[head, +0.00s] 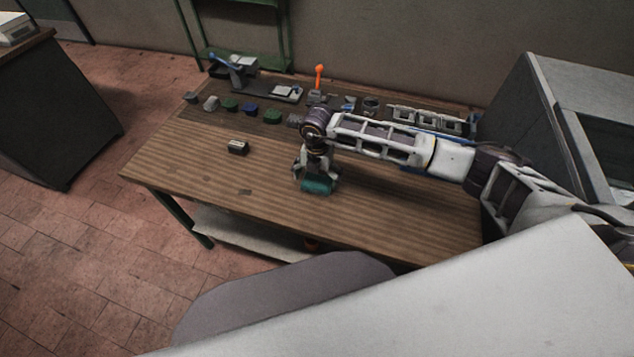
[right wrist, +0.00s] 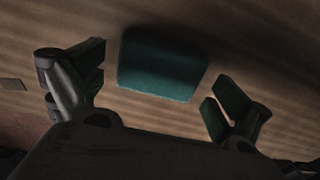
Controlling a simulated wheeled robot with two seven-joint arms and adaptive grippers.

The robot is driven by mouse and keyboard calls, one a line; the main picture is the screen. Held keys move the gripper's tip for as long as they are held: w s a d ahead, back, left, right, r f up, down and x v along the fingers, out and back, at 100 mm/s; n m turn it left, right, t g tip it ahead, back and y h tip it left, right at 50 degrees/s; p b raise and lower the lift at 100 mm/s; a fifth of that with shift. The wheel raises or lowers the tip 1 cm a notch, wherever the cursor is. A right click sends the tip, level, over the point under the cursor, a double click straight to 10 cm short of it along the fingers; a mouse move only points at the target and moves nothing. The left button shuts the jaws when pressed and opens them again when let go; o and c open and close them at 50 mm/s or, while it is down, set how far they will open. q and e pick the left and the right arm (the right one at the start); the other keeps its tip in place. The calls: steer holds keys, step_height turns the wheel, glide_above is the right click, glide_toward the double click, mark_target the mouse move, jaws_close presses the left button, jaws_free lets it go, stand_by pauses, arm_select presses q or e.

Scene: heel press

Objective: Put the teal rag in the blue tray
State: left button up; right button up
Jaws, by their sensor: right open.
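The teal rag (head: 317,187) lies on the wooden table, near its front middle. In the right wrist view the rag (right wrist: 160,66) is a flat, rounded rectangle between the spread fingers. My right gripper (head: 315,177) is open just above the rag, pointing down. Its fingers (right wrist: 158,78) stand on either side of the rag, apart from it. A blue edge (head: 412,169) shows beside my right forearm and may be the blue tray; the arm hides most of it. My left gripper is not in view.
Several small blocks, a press with a blue handle (head: 238,68) and an orange-handled tool (head: 319,78) line the back. The table's left front is mostly clear.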

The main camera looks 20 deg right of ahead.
steer(key=shift+f, duration=0.5)
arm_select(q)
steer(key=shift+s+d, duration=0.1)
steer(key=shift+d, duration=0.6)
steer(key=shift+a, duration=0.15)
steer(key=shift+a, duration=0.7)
arm_select(e)
steer(key=c, duration=0.8)
